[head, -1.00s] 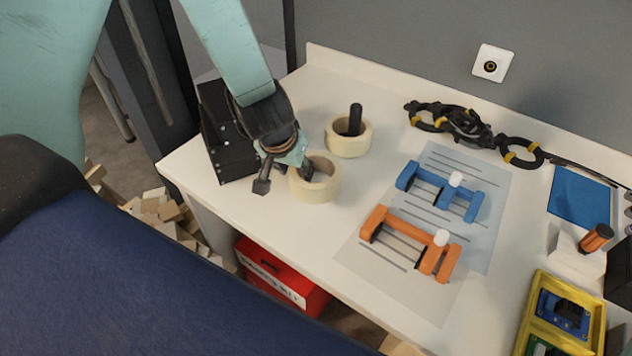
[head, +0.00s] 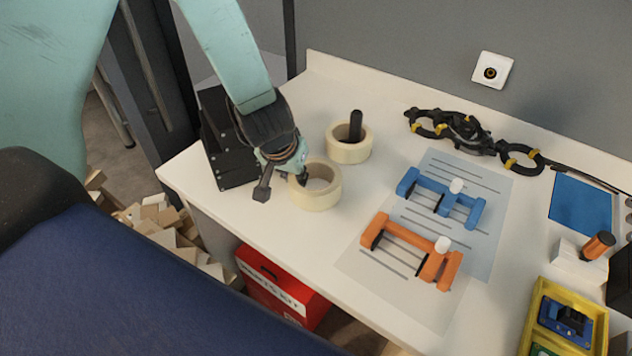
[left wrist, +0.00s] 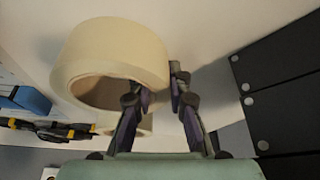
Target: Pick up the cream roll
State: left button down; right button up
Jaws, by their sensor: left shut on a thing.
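The cream roll (head: 318,199) is at the front of the white table in the head view. It also fills the upper left of the left wrist view (left wrist: 112,48). My left gripper (head: 284,183) is at its left side, shut on its wall. In the left wrist view my left gripper (left wrist: 165,84) has one finger at the roll's hole and the other outside. I cannot tell any gap under the roll. A second cream roll (head: 349,153) stands behind, around a black post (head: 355,126). My right gripper is not in view.
A black bracket (head: 232,160) stands close behind my left gripper. Blue (head: 440,193) and orange (head: 412,252) clamp-like parts lie on sheets to the right. Black rings with yellow bands (head: 470,133) lie at the back. A red box (head: 275,290) is below the table edge.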

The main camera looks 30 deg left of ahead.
aim_at(290, 178)
pick_arm(q)
jog(key=shift+r, duration=0.1)
jog(key=shift+r+p, duration=1.7)
jog(key=shift+r, duration=0.1)
jog(key=s, duration=0.2)
jog(key=s+b, duration=0.1)
jog(key=shift+d+f, duration=0.2)
jog(key=shift+f, duration=0.05)
jog(key=s, duration=0.5)
jog(key=s+d, duration=0.1)
jog(key=s, duration=0.2)
jog(key=shift+r, duration=0.1)
jog(key=s+p, duration=0.6)
jog(key=p, duration=0.2)
jog(key=shift+s+d+p, duration=0.4)
